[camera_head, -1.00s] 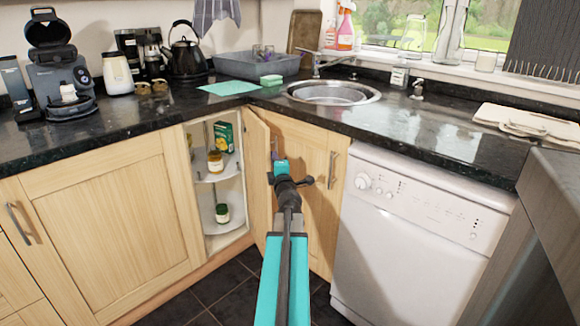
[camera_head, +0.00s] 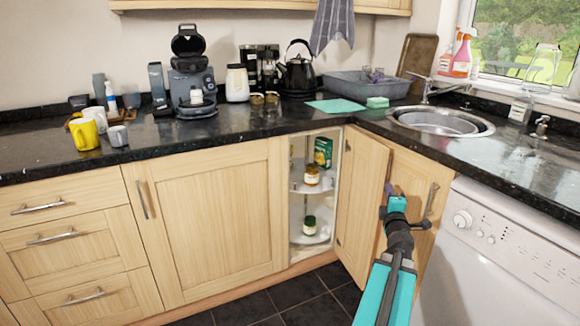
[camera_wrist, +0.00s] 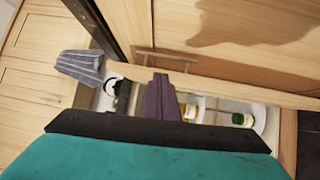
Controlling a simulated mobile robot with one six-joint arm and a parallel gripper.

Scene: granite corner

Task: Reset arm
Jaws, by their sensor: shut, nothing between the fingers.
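My gripper (camera_head: 388,188) is in front of the open corner cabinet door (camera_head: 357,205), at the right of the middle in the head view. My arm reaches up to it from the bottom edge. In the wrist view its purple fingers (camera_wrist: 161,98) are together and empty. Behind them in that view are the cabinet's shelves with jars. Whether the gripper touches the door is not clear.
The open cabinet holds a jar (camera_head: 312,175), a green box (camera_head: 323,152) and a lower jar (camera_head: 309,225). The white dishwasher (camera_head: 505,255) stands right of my arm. A yellow mug (camera_head: 84,134) stands on the black worktop. Dark floor tiles (camera_head: 290,292) are clear.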

